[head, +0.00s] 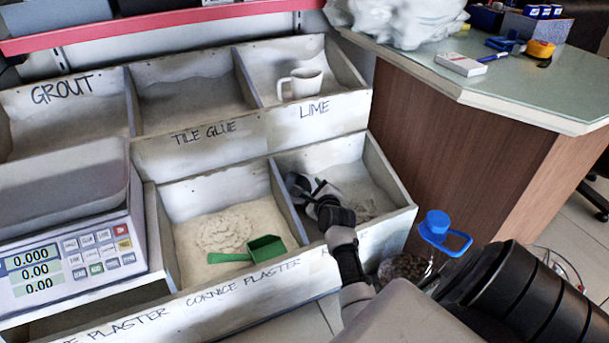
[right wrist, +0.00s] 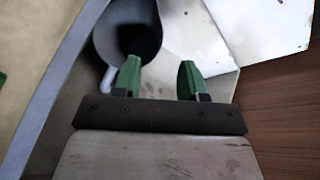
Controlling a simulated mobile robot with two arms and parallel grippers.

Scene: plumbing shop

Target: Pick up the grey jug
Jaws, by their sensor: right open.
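The grey jug (head: 296,184) stands in the lower right bin, against its left divider, partly hidden behind my right gripper (head: 316,188). In the right wrist view the jug (right wrist: 105,42) shows its round rim and dark inside, with its handle pointing down the picture toward the left finger. My right gripper (right wrist: 160,78) is open, with two green fingertips apart and nothing between them. The left fingertip is close to the handle; I cannot tell if they touch. My left gripper is out of view.
A green scoop (head: 262,249) lies in the cornice plaster bin. A scale (head: 75,262) stands at left. A wooden counter (head: 455,140) borders the bins at right.

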